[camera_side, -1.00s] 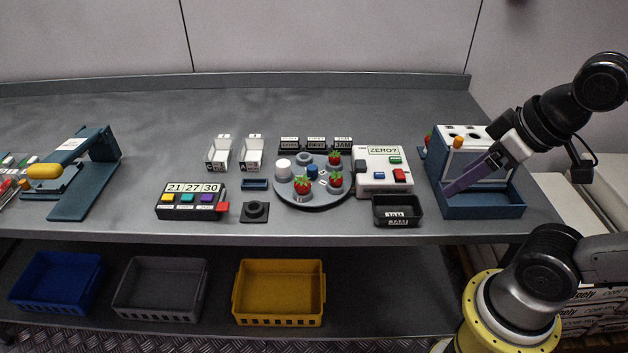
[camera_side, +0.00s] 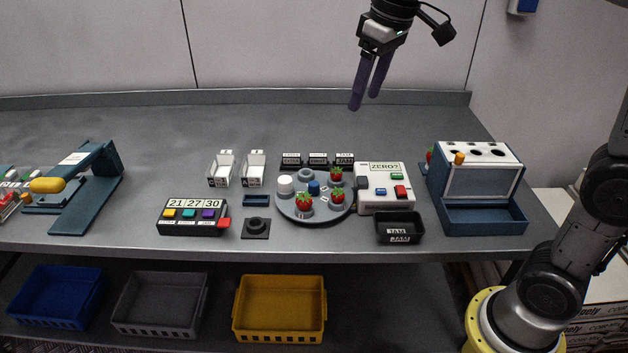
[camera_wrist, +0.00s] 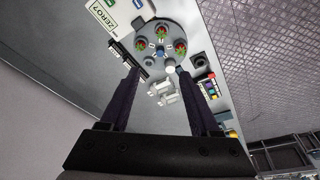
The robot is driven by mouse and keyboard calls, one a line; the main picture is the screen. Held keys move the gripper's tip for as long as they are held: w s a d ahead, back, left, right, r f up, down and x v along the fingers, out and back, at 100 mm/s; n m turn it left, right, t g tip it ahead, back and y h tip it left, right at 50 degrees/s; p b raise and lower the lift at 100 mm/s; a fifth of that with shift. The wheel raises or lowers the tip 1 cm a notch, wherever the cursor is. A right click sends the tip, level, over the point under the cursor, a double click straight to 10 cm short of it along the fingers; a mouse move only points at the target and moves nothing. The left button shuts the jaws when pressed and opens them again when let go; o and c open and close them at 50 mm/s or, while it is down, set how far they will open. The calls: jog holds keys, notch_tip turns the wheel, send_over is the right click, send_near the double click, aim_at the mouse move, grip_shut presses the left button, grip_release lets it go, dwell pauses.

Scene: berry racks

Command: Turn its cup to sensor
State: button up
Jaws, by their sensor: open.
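A round grey turntable (camera_side: 291,211) sits mid-bench with several cups around its rim. Strawberries stand in three cups: one at the back right (camera_side: 336,173), one at the right (camera_side: 337,195), one at the front (camera_side: 304,201). A white cylinder (camera_side: 285,185) stands at its left and a blue knob (camera_side: 314,187) near its middle. The turntable also shows in the wrist view (camera_wrist: 187,28). A small dark square block with a round top (camera_side: 256,227), perhaps the sensor, lies left of it. My gripper (camera_side: 362,101) is open and empty, high above the bench behind the turntable.
A white "ZERO?" box (camera_side: 384,205) and black tray (camera_side: 399,227) stand right of the turntable. A blue rack (camera_side: 484,217) is at far right. A button box (camera_side: 193,216), white holders (camera_side: 222,169) and black labels (camera_side: 318,159) stand nearby. The back bench is clear.

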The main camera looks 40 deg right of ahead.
jog(key=w+f+g, duration=0.2)
jog(key=w+f, duration=0.4)
jog(key=w, duration=0.3)
send_over(314, 183)
notch_tip(314, 183, down, 5)
jog(key=shift+g, duration=0.4)
notch_tip(314, 183, down, 14)
jog(key=shift+f, duration=0.2)
grip_shut()
dwell(0.6)
